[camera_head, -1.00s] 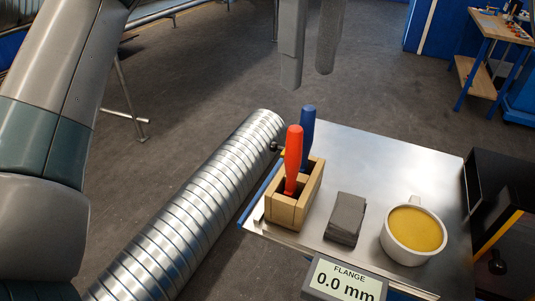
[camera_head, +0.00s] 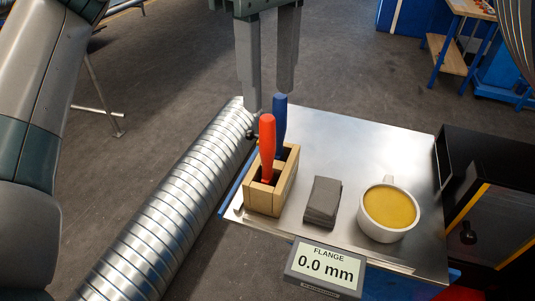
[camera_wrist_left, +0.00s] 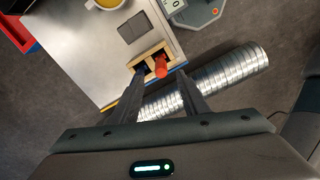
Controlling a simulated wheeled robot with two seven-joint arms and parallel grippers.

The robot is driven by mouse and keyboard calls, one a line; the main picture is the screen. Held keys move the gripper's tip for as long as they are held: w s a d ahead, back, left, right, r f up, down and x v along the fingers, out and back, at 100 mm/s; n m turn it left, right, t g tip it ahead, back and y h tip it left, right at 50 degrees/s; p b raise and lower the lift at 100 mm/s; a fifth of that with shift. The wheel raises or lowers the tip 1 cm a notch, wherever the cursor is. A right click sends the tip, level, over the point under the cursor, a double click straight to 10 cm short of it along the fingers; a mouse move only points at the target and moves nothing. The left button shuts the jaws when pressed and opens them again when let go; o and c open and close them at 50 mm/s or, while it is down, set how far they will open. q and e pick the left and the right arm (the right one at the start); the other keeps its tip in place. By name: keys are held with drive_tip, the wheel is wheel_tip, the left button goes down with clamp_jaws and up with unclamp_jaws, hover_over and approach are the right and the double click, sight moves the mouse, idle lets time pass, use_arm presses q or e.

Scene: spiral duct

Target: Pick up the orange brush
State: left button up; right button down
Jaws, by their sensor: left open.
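The orange brush shows as a red-orange handle (camera_head: 267,135) standing upright in a wooden box (camera_head: 264,200); its lower end is hidden inside. It also shows in the left wrist view (camera_wrist_left: 161,67), roughly between the fingertips. A blue handle (camera_head: 280,120) stands behind it in the same box. My left gripper (camera_head: 269,102) is open and empty, fingers pointing down, close to the tops of the two handles in the head view. In the left wrist view, the open fingers (camera_wrist_left: 159,76) reach toward the box. My right gripper is not seen.
The box stands on a metal tabletop (camera_head: 357,142) with a grey block (camera_head: 322,201) and a cup of yellow content (camera_head: 390,208). A spiral duct (camera_head: 170,210) lies left of the table. A black case (camera_head: 490,180) stands right.

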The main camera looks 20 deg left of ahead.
sight(269, 117)
use_arm(q)
wheel_tip(269, 117, down, 6)
drive_tip(key=shift+r+p, duration=0.2)
drive_tip(key=shift+p, duration=0.65)
drive_tip(key=shift+f, duration=0.65)
drive_tip(key=shift+a+f+p, duration=0.1)
drive_tip(key=shift+f+p, duration=0.5)
drive_tip(key=shift+p, duration=0.2)
wheel_tip(269, 117, down, 3)
drive_tip(key=shift+s+p, duration=0.1)
drive_tip(key=shift+p, duration=0.7)
drive_tip(key=shift+f, duration=0.5)
clamp_jaws()
